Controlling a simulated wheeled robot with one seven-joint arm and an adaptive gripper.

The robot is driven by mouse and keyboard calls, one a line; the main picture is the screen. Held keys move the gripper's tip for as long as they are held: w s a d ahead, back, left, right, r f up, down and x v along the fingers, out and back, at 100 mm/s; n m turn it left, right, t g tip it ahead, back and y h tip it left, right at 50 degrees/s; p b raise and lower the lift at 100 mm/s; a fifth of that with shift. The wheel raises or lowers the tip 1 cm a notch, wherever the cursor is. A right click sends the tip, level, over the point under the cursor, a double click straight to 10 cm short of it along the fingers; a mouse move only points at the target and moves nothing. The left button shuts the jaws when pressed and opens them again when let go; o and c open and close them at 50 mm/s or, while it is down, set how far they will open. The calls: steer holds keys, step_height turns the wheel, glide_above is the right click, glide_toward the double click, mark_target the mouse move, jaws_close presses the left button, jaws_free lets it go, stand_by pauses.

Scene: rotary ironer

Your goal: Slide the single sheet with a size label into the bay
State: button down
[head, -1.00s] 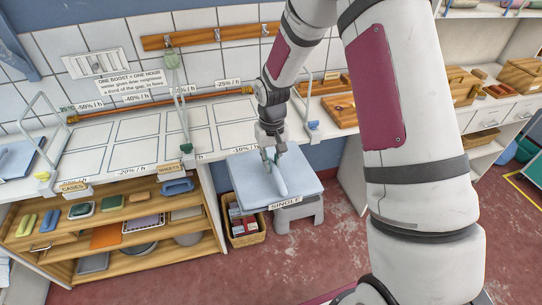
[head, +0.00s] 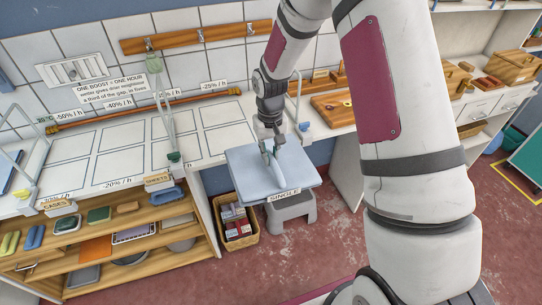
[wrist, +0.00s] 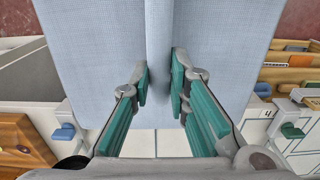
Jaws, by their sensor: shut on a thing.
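The single sheet is a pale blue folded stack (head: 300,172) with a "SINGLE" label (head: 284,194) on its near edge. My gripper (head: 271,152) is shut on a raised ridge of it from above. In the wrist view the green finger pads (wrist: 160,82) press either side of this ridge, and the sheet (wrist: 215,50) fills the upper middle. The sheet looks level, in front of the counter and over a grey stool (head: 291,209); the gap beneath is hard to judge. The white counter (head: 205,150) has outlined rectangular places and a "SHEETS" label (head: 158,179) at its front edge.
A wire divider with a green foot (head: 173,157) and one with a blue foot (head: 304,127) stand on the counter. A copper pipe (head: 150,110) runs along the back. A basket (head: 238,228) of boxes sits on the floor left of the stool. Wooden boards (head: 333,108) lie at right.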

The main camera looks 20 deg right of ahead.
steer(key=shift+w+b, duration=11.55)
steer(key=shift+w, duration=5)
steer(key=shift+w+f+b, duration=0.3)
steer(key=shift+f+b, duration=0.1)
steer(key=shift+f, duration=0.5)
steer(key=shift+w+f+b, duration=0.35)
steer(key=shift+f+b, duration=0.05)
steer(key=shift+f, duration=0.45)
steer(key=shift+w+f+b, duration=0.3)
steer(key=shift+f+b, duration=0.1)
steer(key=shift+f, duration=0.5)
steer(key=shift+f, duration=0.3)
steer(key=c, duration=1.4)
jaws_free()
steer(key=shift+c, duration=0.2)
